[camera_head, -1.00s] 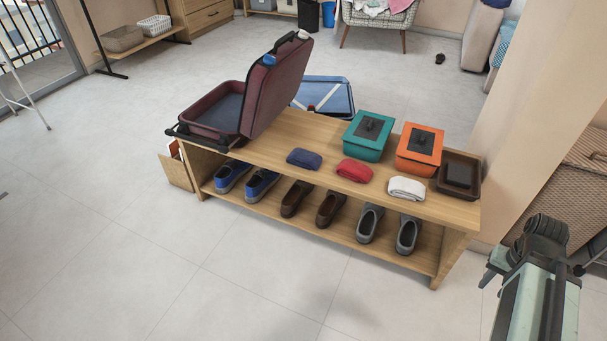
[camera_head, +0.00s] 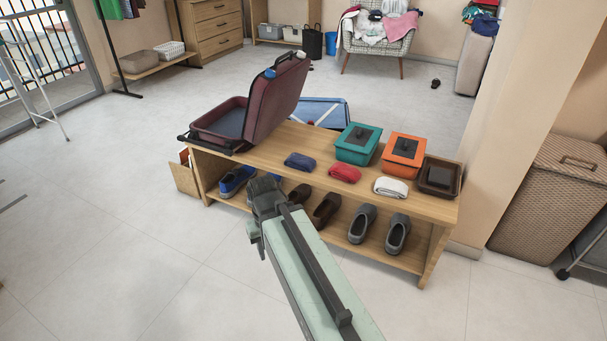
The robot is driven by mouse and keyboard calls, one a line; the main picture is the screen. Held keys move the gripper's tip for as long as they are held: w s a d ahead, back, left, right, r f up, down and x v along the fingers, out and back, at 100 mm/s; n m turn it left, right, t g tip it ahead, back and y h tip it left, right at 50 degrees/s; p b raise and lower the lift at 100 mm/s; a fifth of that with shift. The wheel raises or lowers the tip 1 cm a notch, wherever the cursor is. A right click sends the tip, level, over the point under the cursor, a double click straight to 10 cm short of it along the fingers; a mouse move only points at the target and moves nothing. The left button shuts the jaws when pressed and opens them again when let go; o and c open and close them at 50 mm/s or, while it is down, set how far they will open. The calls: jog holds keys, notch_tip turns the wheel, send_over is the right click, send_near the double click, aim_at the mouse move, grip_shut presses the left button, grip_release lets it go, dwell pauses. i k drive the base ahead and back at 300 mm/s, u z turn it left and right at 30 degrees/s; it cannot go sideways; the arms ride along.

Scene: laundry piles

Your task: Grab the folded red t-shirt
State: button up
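The folded red t-shirt (camera_head: 344,173) lies on top of the wooden bench (camera_head: 424,205), between a folded blue cloth (camera_head: 300,162) on its left and a folded white cloth (camera_head: 391,188) on its right. My arm reaches up from the bottom of the picture. Its end, with my gripper (camera_head: 264,192), is in front of the bench, to the left of and lower in the picture than the red t-shirt, apart from it. The fingers are dark and too unclear to tell open from shut. The arm hides part of the lower shelf and some shoes.
A green box (camera_head: 358,145), an orange box (camera_head: 404,150) and a brown tray (camera_head: 428,187) stand behind the cloths. An open maroon suitcase (camera_head: 272,105) takes up the bench's left end. Grey shoes (camera_head: 362,224) sit on the lower shelf. A wall stands at right; the floor in front is clear.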

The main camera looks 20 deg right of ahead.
aim_at(340, 171)
jog(key=u, duration=0.55)
jog(key=i, duration=1.05)
jog(key=z, duration=0.05)
